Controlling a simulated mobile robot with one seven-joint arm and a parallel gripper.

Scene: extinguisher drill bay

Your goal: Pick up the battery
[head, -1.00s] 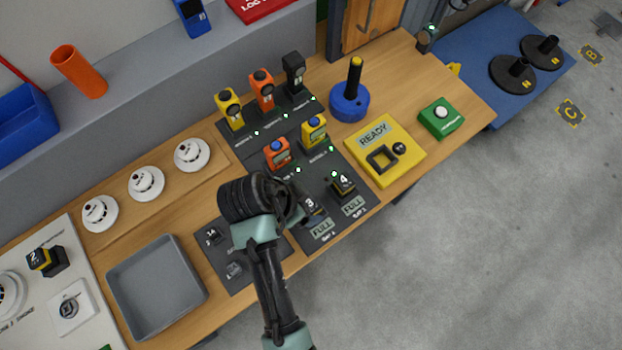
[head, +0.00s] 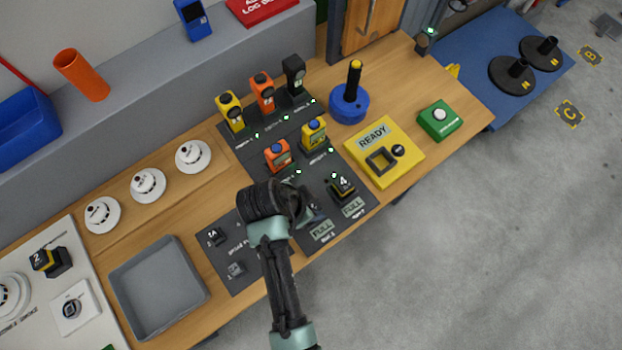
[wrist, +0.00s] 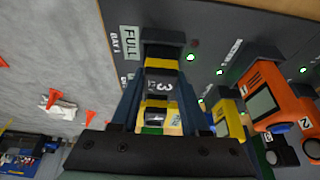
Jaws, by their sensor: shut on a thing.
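The black battery with a yellow band and the number 3 (wrist: 160,85) sits between the fingers in the wrist view. My gripper (wrist: 161,98) is shut on it, with one finger on each side. In the head view my gripper (head: 306,212) is over the bay with the near FULL label, and it and the wrist hide most of that battery. I cannot tell whether the battery is clear of its bay. A similar battery marked 4 (head: 342,187) sits in the neighbouring bay.
Orange and yellow handheld devices (head: 278,155) stand just behind the bays. A yellow READY tester (head: 384,152) is to the right, and a grey tray (head: 158,328) is to the left. Bare wooden bench (head: 400,80) shows at the back right.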

